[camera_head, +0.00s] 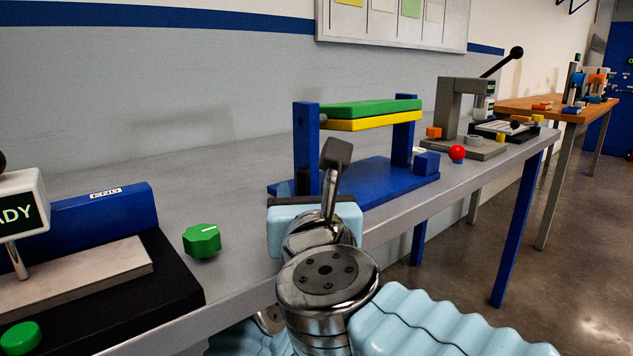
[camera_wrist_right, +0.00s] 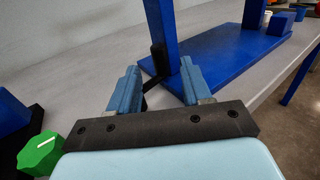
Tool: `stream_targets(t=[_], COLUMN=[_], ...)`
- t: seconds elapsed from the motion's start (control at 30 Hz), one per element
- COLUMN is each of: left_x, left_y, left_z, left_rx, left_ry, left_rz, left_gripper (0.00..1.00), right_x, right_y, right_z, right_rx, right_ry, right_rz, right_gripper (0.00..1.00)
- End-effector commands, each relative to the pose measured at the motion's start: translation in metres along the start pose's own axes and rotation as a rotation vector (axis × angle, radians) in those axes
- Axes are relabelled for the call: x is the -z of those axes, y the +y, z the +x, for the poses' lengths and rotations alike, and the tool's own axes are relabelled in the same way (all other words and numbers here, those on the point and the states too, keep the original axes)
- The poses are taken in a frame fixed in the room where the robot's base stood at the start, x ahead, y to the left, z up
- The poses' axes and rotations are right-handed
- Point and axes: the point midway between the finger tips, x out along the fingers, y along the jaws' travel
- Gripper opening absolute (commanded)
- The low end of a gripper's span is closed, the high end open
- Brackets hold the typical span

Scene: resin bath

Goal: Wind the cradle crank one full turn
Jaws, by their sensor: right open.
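The cradle is a blue stand with two posts, and a green and yellow plate (camera_head: 372,113) lies level between them. Its blue base (camera_head: 385,185) rests on the bench. The black crank (camera_wrist_right: 158,52) shows at the near post in the right wrist view, its grip upright and a thin arm running down from it. In the head view the crank (camera_head: 303,182) is a small dark piece low on that post. My right gripper (camera_wrist_right: 159,68) is open, with its two blue fingers either side of the crank; contact cannot be told. My left gripper is not in view.
A green knob (camera_head: 202,241) sits on the bench at left, beside a black and blue fixture (camera_head: 110,215). A red ball (camera_head: 457,153) and a grey press (camera_head: 462,105) stand beyond the cradle. The bench front edge runs beneath my right arm.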

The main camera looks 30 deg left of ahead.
Motion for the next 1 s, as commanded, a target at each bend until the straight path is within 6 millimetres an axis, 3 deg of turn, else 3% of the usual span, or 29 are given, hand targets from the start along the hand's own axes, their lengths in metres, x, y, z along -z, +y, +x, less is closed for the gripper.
stream_targets(t=[0.2,0.57,0.87,1.0], left_x=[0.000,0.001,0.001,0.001], left_y=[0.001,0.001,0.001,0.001], left_z=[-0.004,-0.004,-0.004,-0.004], left_rx=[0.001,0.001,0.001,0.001], left_ry=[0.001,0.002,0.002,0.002], left_rz=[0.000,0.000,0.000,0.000], left_gripper=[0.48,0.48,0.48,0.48], right_x=[0.000,0.000,0.000,0.000], right_y=[-0.001,-0.001,0.000,0.000], right_z=[0.029,0.034,0.034,0.033], right_rx=[0.002,0.001,0.000,0.004], right_ry=[0.001,0.000,0.000,0.000], right_rz=[0.000,0.001,0.001,0.001], right_gripper=[0.49,0.49,0.03,0.00])
